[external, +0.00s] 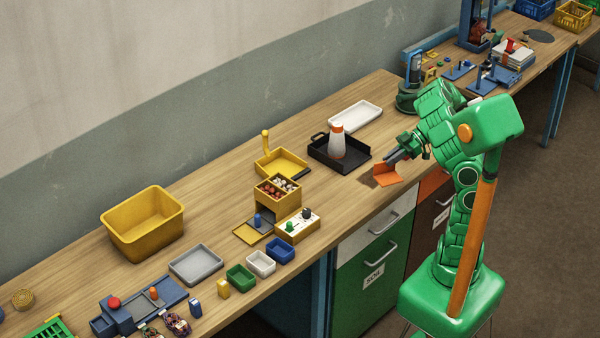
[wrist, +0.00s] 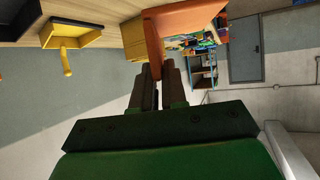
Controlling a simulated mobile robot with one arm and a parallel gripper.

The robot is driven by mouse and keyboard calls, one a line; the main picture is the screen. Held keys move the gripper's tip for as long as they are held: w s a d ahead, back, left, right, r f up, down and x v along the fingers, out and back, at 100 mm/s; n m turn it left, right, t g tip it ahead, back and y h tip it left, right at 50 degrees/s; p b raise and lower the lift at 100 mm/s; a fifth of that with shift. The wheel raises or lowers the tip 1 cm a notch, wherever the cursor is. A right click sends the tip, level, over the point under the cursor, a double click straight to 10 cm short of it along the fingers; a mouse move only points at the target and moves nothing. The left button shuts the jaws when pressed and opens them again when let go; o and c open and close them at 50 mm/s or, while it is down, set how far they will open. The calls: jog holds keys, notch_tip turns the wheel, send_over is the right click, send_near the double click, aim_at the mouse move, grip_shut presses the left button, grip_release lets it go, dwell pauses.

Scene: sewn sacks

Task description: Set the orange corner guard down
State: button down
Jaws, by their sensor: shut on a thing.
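The orange corner guard (external: 387,175) is at the front edge of the wooden workbench, right of the black tray. A dark shadow lies on the wood just left of it, and I cannot tell whether it touches the bench. My gripper (external: 389,158) is shut on it, reaching in from the right. In the wrist view the guard (wrist: 185,22) shows as two orange faces meeting at an angle, with one face between the fingertips of my gripper (wrist: 161,68).
A black tray (external: 322,155) holding a white and orange bottle-like thing (external: 337,143) stands just left of the guard. A white tray (external: 356,115) lies behind. A yellow pan (external: 279,164) and several small bins are farther left. Bare wood (external: 345,197) lies along the front edge.

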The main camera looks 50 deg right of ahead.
jog(key=a, duration=1.1)
jog(key=shift+w+d+f, duration=0.1)
jog(key=shift+w+f, duration=1.55)
jog(key=shift+w, duration=0.75)
jog(key=shift+w+f, duration=1.6)
jog(key=shift+w, duration=0.8)
jog(key=shift+w+d+f, duration=0.1)
jog(key=shift+w+f, duration=1.55)
jog(key=shift+w, duration=0.75)
jog(key=shift+f, duration=1.45)
jog(key=shift+f, duration=0.1)
jog(key=c, duration=1.2)
grip_release()
jog(key=shift+o, duration=0.2)
